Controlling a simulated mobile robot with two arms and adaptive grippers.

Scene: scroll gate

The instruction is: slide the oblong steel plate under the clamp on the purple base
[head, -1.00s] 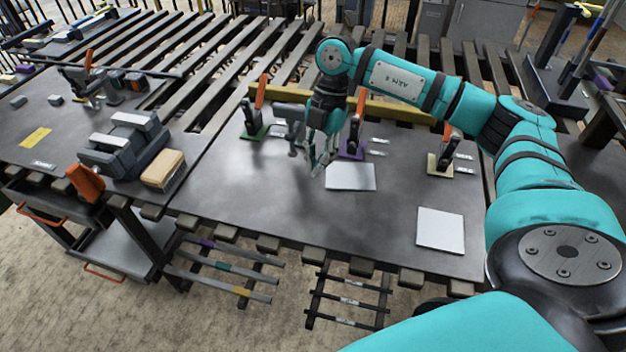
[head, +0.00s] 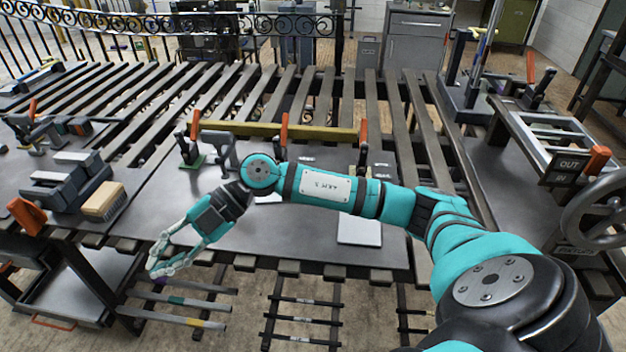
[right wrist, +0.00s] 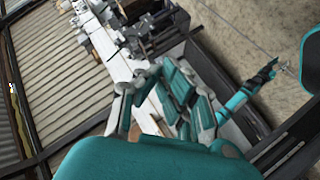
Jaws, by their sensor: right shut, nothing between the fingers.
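My right gripper (head: 163,262) is shut and empty, beyond the table's front edge at the lower left of the head view. Its teal fingers also show in the right wrist view (right wrist: 178,95). A pale, flat plate (head: 360,230) lies on the dark table, below my right forearm. The clamp with the orange handle (head: 284,130) stands in the middle; my forearm hides its purple base and the area in front. A green-based clamp (head: 193,160) is to its left, and another orange-handled clamp (head: 363,132) to its right.
A grey block fixture (head: 68,185) and a tan block (head: 104,201) stand at the left. A yellow bar (head: 240,128) runs behind the clamps. An OUT/IN sign (head: 565,170) and a handwheel (head: 600,208) are at the right.

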